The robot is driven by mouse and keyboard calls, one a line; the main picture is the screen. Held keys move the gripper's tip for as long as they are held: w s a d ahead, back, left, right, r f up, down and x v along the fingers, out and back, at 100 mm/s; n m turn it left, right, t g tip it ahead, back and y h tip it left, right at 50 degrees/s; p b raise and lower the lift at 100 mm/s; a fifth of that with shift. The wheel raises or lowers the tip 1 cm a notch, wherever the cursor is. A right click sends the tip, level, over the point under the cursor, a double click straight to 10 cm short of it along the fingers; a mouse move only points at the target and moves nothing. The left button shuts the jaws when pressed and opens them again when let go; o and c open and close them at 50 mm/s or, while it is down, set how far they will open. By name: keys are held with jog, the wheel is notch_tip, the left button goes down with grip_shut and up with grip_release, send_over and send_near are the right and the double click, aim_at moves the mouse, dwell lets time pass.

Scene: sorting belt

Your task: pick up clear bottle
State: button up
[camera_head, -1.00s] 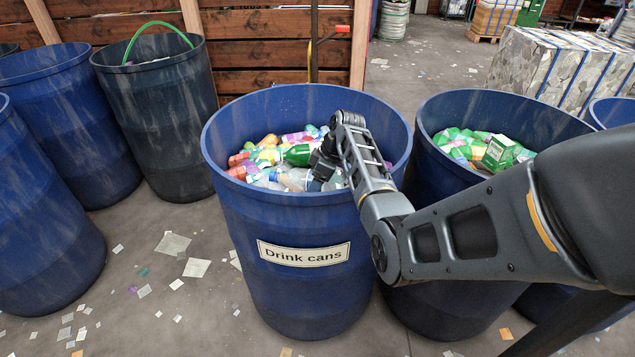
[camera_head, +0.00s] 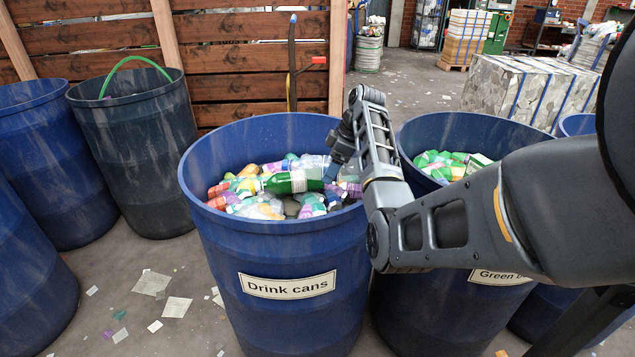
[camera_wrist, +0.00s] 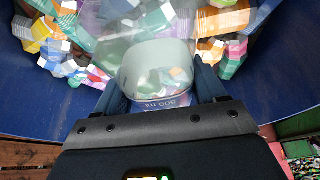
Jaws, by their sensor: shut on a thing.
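The clear bottle (camera_wrist: 158,68) is between the two fingers of my gripper (camera_wrist: 160,88) in the wrist view, with its see-through round end towards the camera. Some printed text shows near its base. In the head view my gripper (camera_head: 331,172) is at the right inside of the drum labelled "Drink cans" (camera_head: 285,284), just above the heap. A clear bottle part (camera_head: 309,161) shows left of the fingers there. My gripper is shut on the bottle, and my wrist hides part of it.
A green bottle (camera_head: 292,181) lies on the mixed heap close left of my gripper. A second blue drum (camera_head: 455,126) with green items stands close on the right, under my arm. A dark drum with a green handle (camera_head: 137,150) stands at the left. Scraps litter the floor.

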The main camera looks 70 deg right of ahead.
aim_at(327, 157)
jog(key=shift+s+d+r, duration=0.3)
jog(key=shift+d+r, duration=0.05)
jog(key=shift+r, duration=0.2)
notch_tip(327, 157, up, 6)
jog(key=p, duration=0.6)
jog(key=shift+r+p, duration=0.1)
jog(key=shift+p, duration=0.3)
jog(key=shift+r+b, duration=0.3)
jog(key=shift+r, duration=0.7)
